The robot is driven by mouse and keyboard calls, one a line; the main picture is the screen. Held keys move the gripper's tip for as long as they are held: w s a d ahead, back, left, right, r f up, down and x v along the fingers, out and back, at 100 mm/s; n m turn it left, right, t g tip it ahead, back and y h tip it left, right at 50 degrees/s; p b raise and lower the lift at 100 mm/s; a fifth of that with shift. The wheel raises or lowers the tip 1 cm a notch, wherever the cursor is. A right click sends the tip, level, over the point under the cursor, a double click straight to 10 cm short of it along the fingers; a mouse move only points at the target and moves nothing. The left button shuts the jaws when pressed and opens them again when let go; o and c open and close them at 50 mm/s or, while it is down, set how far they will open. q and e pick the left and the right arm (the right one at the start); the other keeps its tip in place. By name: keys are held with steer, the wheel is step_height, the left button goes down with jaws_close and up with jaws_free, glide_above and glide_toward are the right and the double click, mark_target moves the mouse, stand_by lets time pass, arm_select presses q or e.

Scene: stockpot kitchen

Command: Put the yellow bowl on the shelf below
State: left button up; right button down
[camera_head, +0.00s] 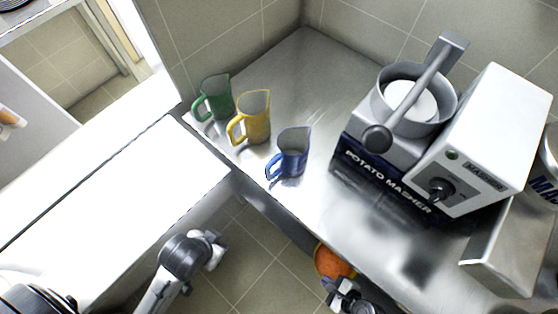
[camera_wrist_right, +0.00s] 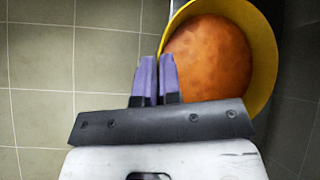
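The yellow bowl (camera_head: 317,259) is low in the head view, beside the front edge of the steel counter and over the tiled floor. It also shows in the right wrist view (camera_wrist_right: 267,48), with a round orange thing (camera_wrist_right: 208,58) filling most of it. My right gripper (camera_head: 338,285) is at the bowl's near side. In the wrist view its two purple fingers are nearly together, with the bowl's wall between their tips. My left gripper (camera_head: 213,250) is apart from the bowl, to its left; its fingers are not clear. The shelf below is not clearly visible.
On the steel counter (camera_head: 300,85) stand green (camera_head: 215,97), yellow (camera_head: 254,117) and blue (camera_head: 291,152) jugs. A potato masher machine (camera_head: 470,140) stands to their right. A white surface (camera_head: 110,205) lies to the left. Tiled floor (camera_head: 250,235) shows between it and the counter.

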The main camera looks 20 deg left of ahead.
steer(key=d+f+m+t+h+b, duration=0.1)
steer(key=d+f+m+t+b, duration=0.2)
steer(key=d+f, duration=0.45)
steer(key=d+f+m+h+b, duration=0.15)
steer(key=d+f+b, duration=0.25)
steer(key=d, duration=0.6)
steer(key=s+d+f+m+t+h+b, duration=0.1)
steer(key=s+d+f+m+b, duration=0.2)
steer(key=d, duration=0.4)
steer(key=s+d+f+m+t+h+b, duration=0.1)
steer(key=s+d+f+m+h+b, duration=0.1)
steer(key=s+d, duration=0.4)
steer(key=b, duration=1.1)
glide_above(390, 305)
step_height(390, 305, down, 11)
steer(key=shift+w+r, duration=0.1)
steer(key=shift+r, duration=0.1)
arm_select(q)
step_height(390, 305, down, 25)
steer(key=shift+w, duration=0.15)
steer(key=shift+d, duration=0.1)
arm_select(e)
steer(key=shift+r, duration=0.1)
